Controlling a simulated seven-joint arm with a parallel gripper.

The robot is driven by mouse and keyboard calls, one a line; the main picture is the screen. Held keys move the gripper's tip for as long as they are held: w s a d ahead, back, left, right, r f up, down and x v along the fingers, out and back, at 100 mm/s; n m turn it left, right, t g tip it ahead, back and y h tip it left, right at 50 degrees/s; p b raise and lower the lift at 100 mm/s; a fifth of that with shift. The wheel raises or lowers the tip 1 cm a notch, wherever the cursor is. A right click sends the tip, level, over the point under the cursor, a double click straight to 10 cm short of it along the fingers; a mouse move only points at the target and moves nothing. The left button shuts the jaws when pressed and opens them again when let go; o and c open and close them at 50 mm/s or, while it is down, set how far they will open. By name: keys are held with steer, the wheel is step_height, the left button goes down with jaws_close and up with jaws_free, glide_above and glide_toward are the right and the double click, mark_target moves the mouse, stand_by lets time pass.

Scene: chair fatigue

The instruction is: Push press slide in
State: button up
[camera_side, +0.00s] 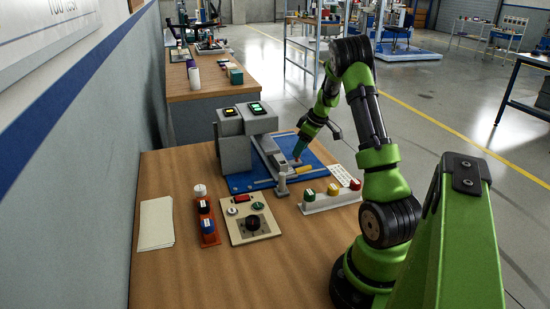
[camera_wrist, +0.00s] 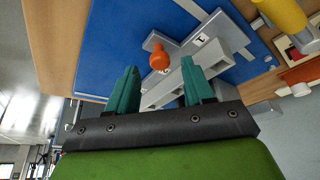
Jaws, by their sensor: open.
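My gripper (camera_wrist: 157,80) has two teal fingers, spread apart with nothing between the tips. The knob lies just beyond the gap between them. In the side view, my gripper (camera_side: 302,148) is low over the mat; contact cannot be told.
A control panel (camera_side: 249,219) with a black knob, a red-and-black switch strip (camera_side: 207,220) and paper (camera_side: 156,223) lie in front of the press. A white button box (camera_side: 328,195) stands right of it. A yellow cylinder (camera_wrist: 285,14) shows in the wrist view's upper right.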

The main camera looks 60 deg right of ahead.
steer(key=shift+x, duration=1.1)
jaws_close()
